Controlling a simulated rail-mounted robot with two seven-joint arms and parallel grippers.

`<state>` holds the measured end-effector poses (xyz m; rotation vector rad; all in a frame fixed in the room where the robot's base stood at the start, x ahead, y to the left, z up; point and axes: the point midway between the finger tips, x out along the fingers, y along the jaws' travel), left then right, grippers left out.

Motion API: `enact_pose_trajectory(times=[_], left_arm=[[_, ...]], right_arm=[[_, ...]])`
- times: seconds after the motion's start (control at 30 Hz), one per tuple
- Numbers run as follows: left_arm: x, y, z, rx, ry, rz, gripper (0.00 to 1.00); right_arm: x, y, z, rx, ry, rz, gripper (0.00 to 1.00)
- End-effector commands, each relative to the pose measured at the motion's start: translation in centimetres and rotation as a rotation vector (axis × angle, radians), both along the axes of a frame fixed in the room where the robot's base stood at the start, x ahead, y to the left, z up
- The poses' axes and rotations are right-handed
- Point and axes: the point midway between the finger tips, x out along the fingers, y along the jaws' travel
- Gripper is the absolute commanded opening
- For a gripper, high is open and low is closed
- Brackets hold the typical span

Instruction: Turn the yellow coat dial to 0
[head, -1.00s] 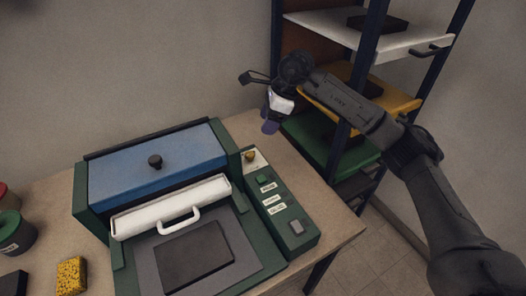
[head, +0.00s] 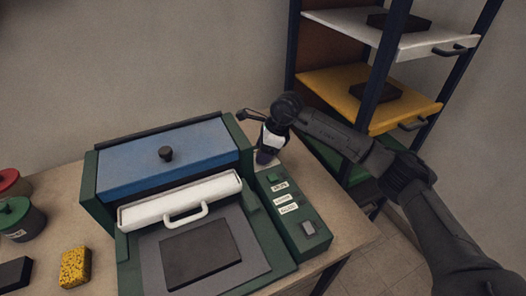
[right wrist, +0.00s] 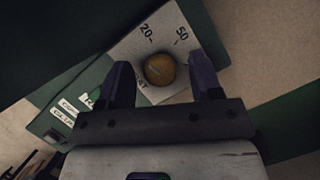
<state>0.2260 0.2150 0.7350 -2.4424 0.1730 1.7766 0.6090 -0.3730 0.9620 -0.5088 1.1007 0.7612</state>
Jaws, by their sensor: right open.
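The yellow coat dial (right wrist: 160,69) is a round knob on a pale plate (right wrist: 146,38) with the marks 20 and 50 readable in the right wrist view; a further label is partly covered by a finger. My right gripper (right wrist: 158,80) is open, with one finger on each side of the dial. Gaps show between the fingers and the dial in that view. In the head view my right gripper (head: 263,157) hangs over the back end of the green control panel (head: 297,228) and hides the dial. My left gripper is not in view.
The green machine has a blue lid (head: 165,163) with a black knob and a white bar with a handle (head: 183,217). A yellow sponge (head: 75,267) and lidded pots (head: 14,219) stand at left. A shelf rack with coloured trays (head: 345,95) stands behind my right arm.

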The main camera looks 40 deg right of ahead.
Motion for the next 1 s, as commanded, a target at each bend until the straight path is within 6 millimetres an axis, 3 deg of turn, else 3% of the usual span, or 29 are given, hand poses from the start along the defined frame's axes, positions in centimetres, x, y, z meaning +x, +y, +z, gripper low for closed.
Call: enact_pose_trajectory(times=[0.33,0.83,1.0], left_arm=[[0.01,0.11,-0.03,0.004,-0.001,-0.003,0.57],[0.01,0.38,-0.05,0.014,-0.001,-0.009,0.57],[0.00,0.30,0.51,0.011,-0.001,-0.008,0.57]], right_arm=[[0.06,0.07,-0.19,0.000,0.000,0.000,0.59],[0.06,0.05,-0.15,0.001,-0.001,0.000,0.11],[0.10,0.02,0.09,-0.001,0.001,0.041,0.10]])
